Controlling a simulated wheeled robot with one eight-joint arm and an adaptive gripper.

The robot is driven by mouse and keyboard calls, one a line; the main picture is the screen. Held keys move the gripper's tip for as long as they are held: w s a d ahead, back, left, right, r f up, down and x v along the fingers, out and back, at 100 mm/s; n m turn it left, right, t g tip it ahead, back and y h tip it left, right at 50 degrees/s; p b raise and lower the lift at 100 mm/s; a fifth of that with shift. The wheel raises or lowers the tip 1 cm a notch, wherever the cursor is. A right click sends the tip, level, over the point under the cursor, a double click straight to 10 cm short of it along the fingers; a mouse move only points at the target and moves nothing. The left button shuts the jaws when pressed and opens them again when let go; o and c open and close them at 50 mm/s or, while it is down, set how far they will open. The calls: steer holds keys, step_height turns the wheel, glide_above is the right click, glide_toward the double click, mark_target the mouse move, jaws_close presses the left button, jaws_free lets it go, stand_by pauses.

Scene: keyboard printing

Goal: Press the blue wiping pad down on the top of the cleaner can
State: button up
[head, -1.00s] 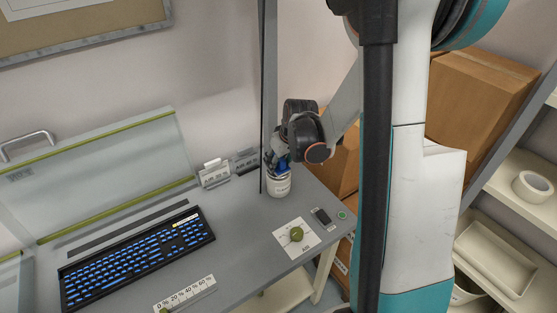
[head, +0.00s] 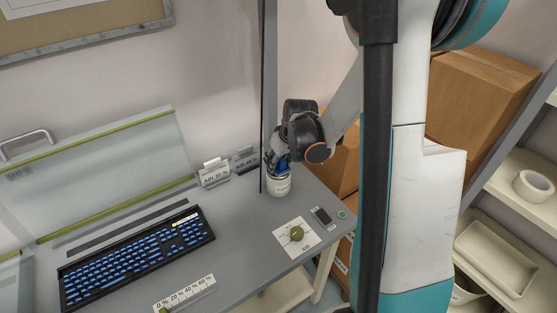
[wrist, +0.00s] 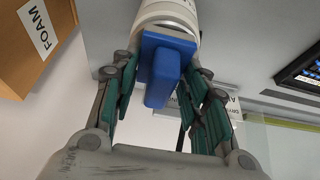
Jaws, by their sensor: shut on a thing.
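The white cleaner can (head: 279,186) stands upright on the grey desk near its back right part; it also shows at the top of the wrist view (wrist: 168,12). The blue wiping pad (wrist: 166,68) has a blue handle between my fingers and a wider plate against the can's top end. In the head view the pad (head: 281,166) is a small blue patch just above the can, partly hidden by my gripper. My gripper (wrist: 160,82) is shut on the pad's handle and points down over the can. Whether the pad is pressing firmly cannot be told.
A keyboard (head: 137,256) with blue keys lies at the left of the desk. A green knob (head: 296,233) on a white card, a dark device (head: 321,217) and small sign holders (head: 214,172) are near the can. Boxes (head: 480,100) stand at the right.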

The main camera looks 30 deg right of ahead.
steer(key=shift+r+p, duration=2.2)
steer(key=shift+r, duration=1.3)
